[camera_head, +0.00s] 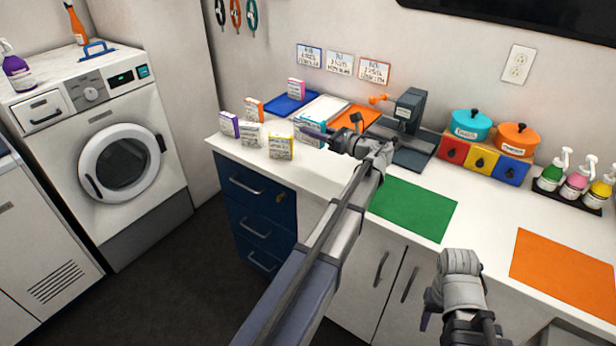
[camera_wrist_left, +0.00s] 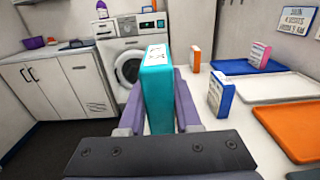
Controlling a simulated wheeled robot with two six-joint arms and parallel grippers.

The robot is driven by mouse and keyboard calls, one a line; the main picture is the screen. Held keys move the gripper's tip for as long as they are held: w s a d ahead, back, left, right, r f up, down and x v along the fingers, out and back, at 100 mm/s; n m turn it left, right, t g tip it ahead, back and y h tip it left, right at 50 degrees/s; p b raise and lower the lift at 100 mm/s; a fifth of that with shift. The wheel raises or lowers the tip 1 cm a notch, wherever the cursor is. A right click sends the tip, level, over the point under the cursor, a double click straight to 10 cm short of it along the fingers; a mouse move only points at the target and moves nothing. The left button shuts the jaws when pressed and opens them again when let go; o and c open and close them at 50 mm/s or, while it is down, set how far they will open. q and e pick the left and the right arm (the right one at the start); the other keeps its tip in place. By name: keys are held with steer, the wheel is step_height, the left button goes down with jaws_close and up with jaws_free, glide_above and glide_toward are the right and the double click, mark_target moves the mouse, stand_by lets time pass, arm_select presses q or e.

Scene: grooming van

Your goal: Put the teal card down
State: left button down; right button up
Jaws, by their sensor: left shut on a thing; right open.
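The teal card (camera_head: 312,124) is a small upright box with a white face, seen in front of the trays. In the left wrist view the teal card (camera_wrist_left: 157,95) stands between the two purple fingers. My left gripper (camera_head: 318,138) is shut on it, low over the white counter. Whether the card's bottom touches the counter is hidden. My left gripper shows in the wrist view too (camera_wrist_left: 160,115). My right gripper (camera_head: 430,318) is open and empty, in front of the counter's front edge.
Purple (camera_head: 229,124), orange (camera_head: 253,109), blue (camera_head: 250,134) and yellow (camera_head: 280,147) cards stand to the left. Behind are blue (camera_head: 284,106), white (camera_head: 325,108) and orange (camera_head: 362,117) trays; a pink card (camera_head: 296,88) is on the blue one. A green mat (camera_head: 412,208) lies bare to the right.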

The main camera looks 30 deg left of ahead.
arm_select(q)
steer(key=shift+s+a+f, duration=0.1)
steer(key=shift+s+f, duration=0.05)
steer(key=shift+f, duration=0.1)
step_height(320, 180, down, 10)
steer(key=b, duration=1)
steer(key=shift+r, duration=0.2)
steer(key=shift+f, duration=0.2)
steer(key=c, duration=0.6)
jaws_free()
steer(key=shift+r, duration=0.1)
steer(key=shift+r, duration=0.2)
steer(key=d, duration=1.2)
steer(key=shift+s, duration=0.4)
